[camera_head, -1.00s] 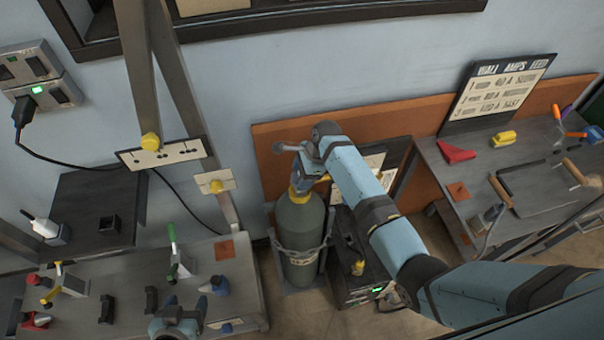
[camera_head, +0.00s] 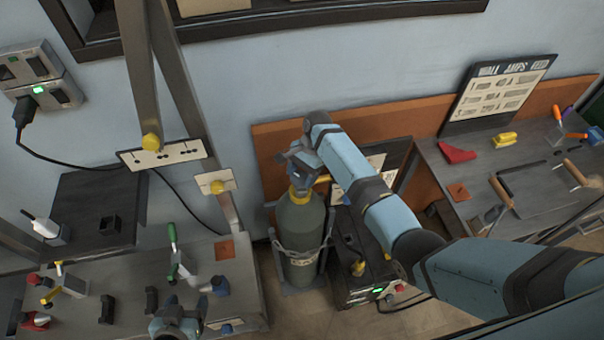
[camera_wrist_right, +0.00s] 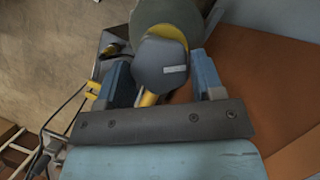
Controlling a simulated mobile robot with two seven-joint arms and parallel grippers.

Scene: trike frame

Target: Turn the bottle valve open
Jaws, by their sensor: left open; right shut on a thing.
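The gas bottle (camera_head: 300,228) is grey-green with a yellow collar. It stands upright in a rack against the orange board, with a chain across it. My right gripper (camera_head: 301,170) is at its top, and the jaws hide most of the valve in the head view. In the right wrist view the grey valve knob (camera_wrist_right: 162,66) with a small white mark sits between the two blue fingers (camera_wrist_right: 163,75), and the gripper is shut on it. My left gripper (camera_head: 181,308) is open and empty over the left bench's front edge.
A dark welding machine (camera_head: 362,262) stands just right of the bottle. The left bench (camera_head: 130,290) carries several clamps. A grey post stands left of the bottle.

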